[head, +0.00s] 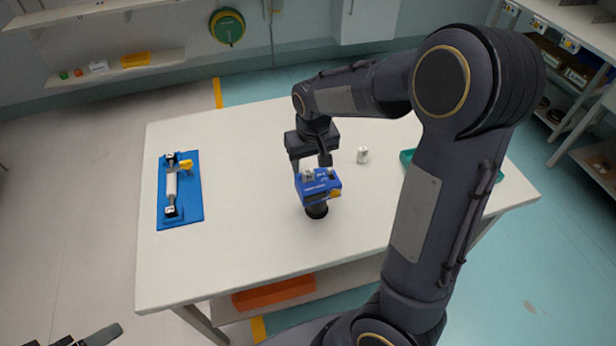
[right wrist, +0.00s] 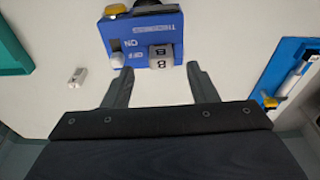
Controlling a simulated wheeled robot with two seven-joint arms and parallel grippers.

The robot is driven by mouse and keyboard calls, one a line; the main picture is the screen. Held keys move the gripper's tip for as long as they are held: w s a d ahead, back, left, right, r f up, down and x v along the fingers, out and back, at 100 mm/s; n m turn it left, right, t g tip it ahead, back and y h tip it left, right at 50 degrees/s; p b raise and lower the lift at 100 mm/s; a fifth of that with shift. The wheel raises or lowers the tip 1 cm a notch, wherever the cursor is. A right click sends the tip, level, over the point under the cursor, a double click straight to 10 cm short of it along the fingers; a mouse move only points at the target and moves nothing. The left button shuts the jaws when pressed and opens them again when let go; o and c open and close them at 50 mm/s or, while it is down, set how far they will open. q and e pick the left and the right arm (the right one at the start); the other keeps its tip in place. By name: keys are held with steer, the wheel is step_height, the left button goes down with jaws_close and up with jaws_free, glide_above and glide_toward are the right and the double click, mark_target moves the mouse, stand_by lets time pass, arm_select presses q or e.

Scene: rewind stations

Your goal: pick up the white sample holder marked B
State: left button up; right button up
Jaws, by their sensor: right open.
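The white sample holder marked B (right wrist: 160,57) sits at the near edge of a blue device in the right wrist view. It shows as a small white block on the device in the head view (head: 308,175). My right gripper (right wrist: 158,72) is open, its fingertips on either side of the holder and slightly short of it; I cannot tell whether they touch anything. In the head view my right gripper (head: 309,163) is just behind the device. Part of my left gripper (head: 88,338) shows at the bottom left edge, away from the table; its jaw state is unclear.
The blue device (head: 319,188) has a yellow part and a white knob (right wrist: 116,61) near one fingertip. Another small white object (head: 362,155) stands on the white table. A blue board (head: 190,206) lies left, a green tray (head: 407,159) right.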

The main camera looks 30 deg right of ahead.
mark_target(308, 171)
steer(key=shift+w+f, duration=0.15)
steer(key=shift+f, duration=0.65)
steer(key=shift+w+f, duration=0.1)
steer(key=shift+f, duration=0.65)
steer(key=shift+c, duration=0.4)
steer(key=c, duration=1)
steer(key=shift+o, duration=0.2)
steer(key=shift+r, duration=0.1)
